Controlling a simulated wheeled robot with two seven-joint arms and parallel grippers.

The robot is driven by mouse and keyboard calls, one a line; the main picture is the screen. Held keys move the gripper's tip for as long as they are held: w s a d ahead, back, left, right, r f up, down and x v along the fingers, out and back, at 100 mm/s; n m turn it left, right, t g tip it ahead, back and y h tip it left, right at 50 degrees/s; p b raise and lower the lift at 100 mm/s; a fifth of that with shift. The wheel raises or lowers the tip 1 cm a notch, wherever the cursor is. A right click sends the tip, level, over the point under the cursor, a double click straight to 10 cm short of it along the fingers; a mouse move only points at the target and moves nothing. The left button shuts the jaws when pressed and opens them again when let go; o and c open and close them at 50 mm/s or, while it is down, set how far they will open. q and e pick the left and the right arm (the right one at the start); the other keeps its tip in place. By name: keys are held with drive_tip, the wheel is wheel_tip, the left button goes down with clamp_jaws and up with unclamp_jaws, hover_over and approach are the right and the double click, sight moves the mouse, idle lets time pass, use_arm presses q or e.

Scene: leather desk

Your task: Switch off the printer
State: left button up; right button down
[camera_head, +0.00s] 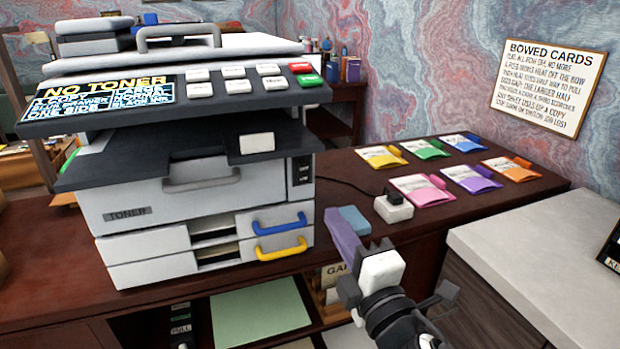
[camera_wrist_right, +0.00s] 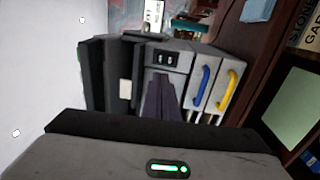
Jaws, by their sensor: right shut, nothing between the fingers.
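The printer (camera_head: 190,150) is a large grey copier on the desk, its screen reading "NO TONER". A black switch panel (camera_head: 302,170) with small white marks sits on its right side. I cannot tell the switch's position. In the right wrist view the panel (camera_wrist_right: 166,58) is just beyond the fingertips. My right gripper (camera_head: 333,214) has purple fingers, shut and empty, right of the printer and lower than the panel; the fingers (camera_wrist_right: 162,85) point toward the printer's side, apparently apart from the panel. My left gripper is not in view.
Blue (camera_head: 280,224) and yellow (camera_head: 281,249) drawer handles stick out low on the printer. A white plug block (camera_head: 393,208) with a cable, a blue block (camera_head: 354,221) and several coloured packets (camera_head: 430,189) lie on the desk. A pale counter (camera_head: 545,245) stands at right.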

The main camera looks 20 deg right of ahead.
drive_tip(key=p, duration=0.1)
approach(304, 167)
drive_tip(key=w, duration=0.5)
drive_tip(key=shift+r, duration=0.2)
drive_tip(key=shift+w+a, duration=0.1)
drive_tip(key=shift+w, duration=0.6)
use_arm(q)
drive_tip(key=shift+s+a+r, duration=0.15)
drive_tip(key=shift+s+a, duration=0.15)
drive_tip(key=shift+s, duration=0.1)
use_arm(e)
drive_tip(key=shift+w+r+p, duration=0.15)
drive_tip(key=shift+r+p, duration=0.05)
drive_tip(key=shift+p, duration=0.15)
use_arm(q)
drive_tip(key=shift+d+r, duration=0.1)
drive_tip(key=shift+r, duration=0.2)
